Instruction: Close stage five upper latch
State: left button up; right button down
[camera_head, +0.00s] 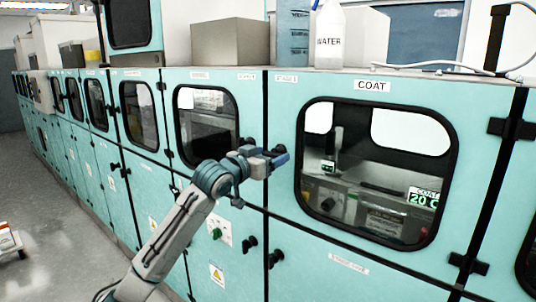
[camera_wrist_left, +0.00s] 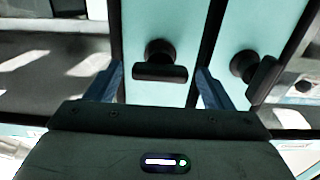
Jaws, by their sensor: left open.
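My left gripper (camera_head: 280,157) is raised in front of the seam between the COAT door (camera_head: 477,135) and the door to its left. It hides part of the upper latches in the head view. In the left wrist view the gripper (camera_wrist_left: 158,82) is open, with a black T-shaped latch (camera_wrist_left: 160,70) showing between its fingers, its bar about level in the picture. A second black latch (camera_wrist_left: 255,75) shows right of the right finger, its bar tilted. Contact with either latch cannot be told. My right gripper is not in view.
Lower latches (camera_head: 276,257) sit below on the same cabinet row. The COAT window (camera_head: 375,170) is at right, with another window (camera_head: 206,125) at left. A box (camera_head: 230,42) and a WATER bottle (camera_head: 328,40) stand on top.

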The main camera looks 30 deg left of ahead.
pick_arm(q)
jog(key=c, duration=1)
jog(key=n, duration=0.3)
jog(key=shift+n+p, duration=0.3)
jog(key=shift+n, duration=0.1)
jog(key=n, duration=0.4)
jog(key=shift+a+n, duration=0.1)
jog(key=shift+n, duration=0.2)
jog(key=n, duration=0.9)
jog(key=shift+f, duration=0.1)
jog(key=shift+n, duration=0.3)
